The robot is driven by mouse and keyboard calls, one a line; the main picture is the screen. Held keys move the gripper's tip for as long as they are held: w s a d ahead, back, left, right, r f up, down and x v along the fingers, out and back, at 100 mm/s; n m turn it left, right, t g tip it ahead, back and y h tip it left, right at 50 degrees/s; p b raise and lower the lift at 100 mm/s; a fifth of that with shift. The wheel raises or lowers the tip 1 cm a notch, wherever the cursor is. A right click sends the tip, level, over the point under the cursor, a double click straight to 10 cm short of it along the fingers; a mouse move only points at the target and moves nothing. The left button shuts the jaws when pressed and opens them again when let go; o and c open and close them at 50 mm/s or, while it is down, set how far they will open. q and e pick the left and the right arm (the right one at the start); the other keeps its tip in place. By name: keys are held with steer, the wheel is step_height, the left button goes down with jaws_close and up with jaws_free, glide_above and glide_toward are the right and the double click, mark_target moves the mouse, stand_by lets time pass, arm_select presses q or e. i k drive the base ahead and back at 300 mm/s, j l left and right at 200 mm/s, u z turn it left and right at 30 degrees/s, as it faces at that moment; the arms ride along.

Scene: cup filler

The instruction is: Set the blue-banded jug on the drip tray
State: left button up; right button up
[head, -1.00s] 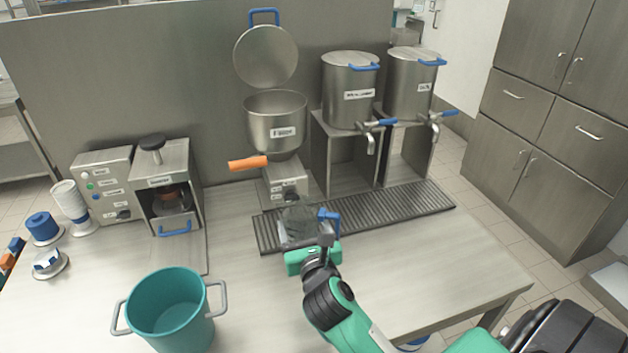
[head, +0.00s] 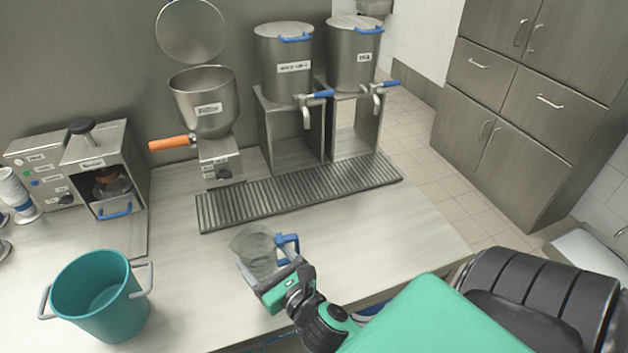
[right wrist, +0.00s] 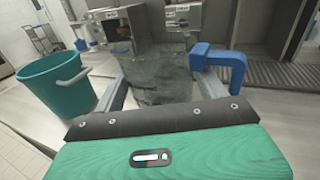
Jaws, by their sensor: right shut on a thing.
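The jug (head: 254,250) is clear, with a blue handle on its right side. It also shows in the right wrist view (right wrist: 160,82), between the two fingers, with its blue handle at the right. My right gripper (head: 272,268) is shut on the jug and holds it in front of the drip tray, apart from it. I cannot tell how far the jug is above the counter. The drip tray (head: 300,192) is a dark, ribbed strip below the taps, with nothing standing on it. My left gripper is not in view.
A hopper (head: 205,105) with an orange handle stands behind the tray's left end. Two steel urns (head: 287,65) with blue-levered taps overhang the tray. A teal bucket (head: 97,295) stands at the front left. The counter right of the jug is clear.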

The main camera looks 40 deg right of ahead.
mark_target(308, 184)
steer(key=k+l+u, duration=0.1)
steer(key=l, duration=0.35)
steer(key=k+l+u, duration=0.15)
steer(key=l, duration=0.25)
steer(key=k+l+u, duration=0.1)
steer(key=l, duration=0.3)
steer(key=k+l+u, duration=0.1)
steer(key=l, duration=0.3)
steer(key=k+l+u, duration=0.15)
steer(key=k+l, duration=0.15)
steer(key=i+l, duration=0.2)
steer(key=i, duration=0.3)
